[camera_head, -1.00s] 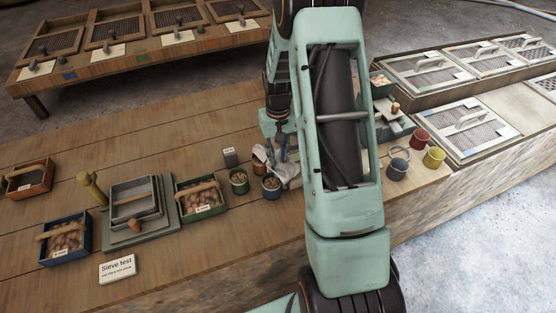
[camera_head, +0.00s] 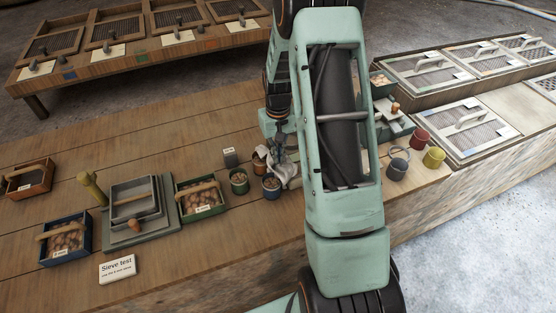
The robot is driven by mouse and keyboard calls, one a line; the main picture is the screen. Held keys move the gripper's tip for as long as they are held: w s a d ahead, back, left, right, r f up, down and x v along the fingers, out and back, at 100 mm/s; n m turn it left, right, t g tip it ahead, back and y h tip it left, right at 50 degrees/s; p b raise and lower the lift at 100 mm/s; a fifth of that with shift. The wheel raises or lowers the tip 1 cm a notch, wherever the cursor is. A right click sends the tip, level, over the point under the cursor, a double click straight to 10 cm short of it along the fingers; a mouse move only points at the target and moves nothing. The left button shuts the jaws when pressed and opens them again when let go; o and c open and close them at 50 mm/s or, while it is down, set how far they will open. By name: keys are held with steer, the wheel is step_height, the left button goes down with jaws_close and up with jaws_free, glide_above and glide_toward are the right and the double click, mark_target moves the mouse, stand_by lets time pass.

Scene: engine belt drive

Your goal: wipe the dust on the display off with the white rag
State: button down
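A crumpled white rag (camera_head: 289,175) lies on the wooden bench beside small cups of brown lumps, partly behind my arm. My gripper (camera_head: 279,157) points down at the rag's left part, its fingertips at or just above the cloth. The fingers are small and dark here, and I cannot tell whether they are closed on it. No dust can be made out at this size.
A green crate (camera_head: 202,196) and a grey sieve stand (camera_head: 139,211) are further left. Red, yellow and grey cups stand right of my arm.

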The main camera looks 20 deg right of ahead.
steer(key=shift+r, duration=0.1)
stand_by(0.7)
step_height(320, 180, up, 12)
steer(key=p, duration=0.7)
step_height(320, 180, up, 45)
steer(key=p, duration=0.3)
steer(key=shift+p, duration=0.35)
stand_by(0.3)
steer(key=c, duration=2.6)
jaws_free()
steer(key=shift+c, duration=0.2)
steer(key=o, duration=1.1)
steer(key=shift+c, duration=0.2)
